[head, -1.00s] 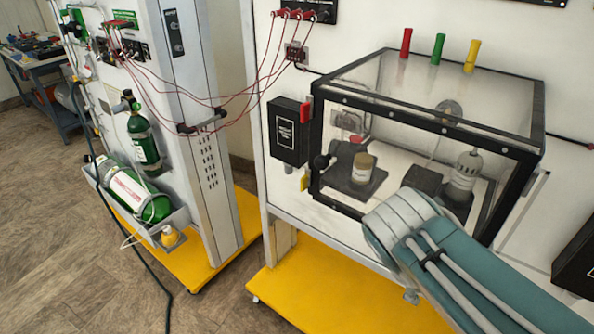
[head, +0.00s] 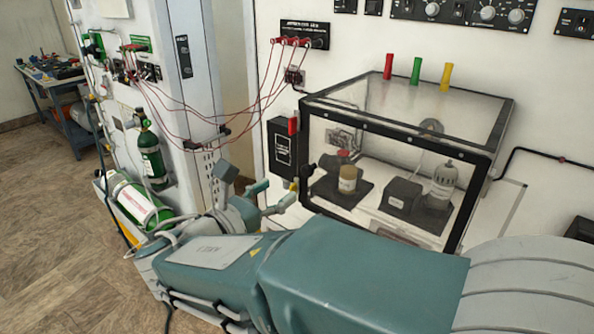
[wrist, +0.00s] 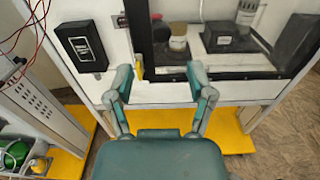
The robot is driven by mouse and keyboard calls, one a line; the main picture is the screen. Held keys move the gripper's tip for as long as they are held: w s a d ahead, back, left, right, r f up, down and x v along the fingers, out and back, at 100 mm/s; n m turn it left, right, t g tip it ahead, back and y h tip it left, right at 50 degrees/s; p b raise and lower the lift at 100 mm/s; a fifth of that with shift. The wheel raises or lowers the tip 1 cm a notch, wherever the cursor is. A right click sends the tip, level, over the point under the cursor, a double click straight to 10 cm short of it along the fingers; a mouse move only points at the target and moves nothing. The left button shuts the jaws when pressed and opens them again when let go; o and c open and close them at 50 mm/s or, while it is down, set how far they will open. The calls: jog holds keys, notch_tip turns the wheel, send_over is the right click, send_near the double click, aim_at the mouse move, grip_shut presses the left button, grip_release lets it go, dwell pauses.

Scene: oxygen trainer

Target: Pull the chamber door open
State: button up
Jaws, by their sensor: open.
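The chamber (head: 405,110) is a clear box with a black frame on the white panel. Its front door (head: 385,185) is a clear pane in a black frame and looks shut. My gripper (head: 276,192) is open and empty, just below and left of the knob in the head view. In the wrist view my gripper (wrist: 160,76) has its two fingers spread in front of the door's lower left corner, with the door frame (wrist: 215,75) beyond them. My arm hides the door's lower edge in the head view.
A black box (head: 281,148) with a red piece is left of the door. Inside the chamber are a small jar (head: 348,180) and a grey-white device (head: 442,183). Red tubes (head: 215,118) hang between the panels.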

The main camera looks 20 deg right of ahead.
aim_at(305, 173)
jog(key=x, duration=0.8)
jog(key=shift+w+d, duration=0.15)
jog(key=shift+d, duration=0.15)
grip_shut()
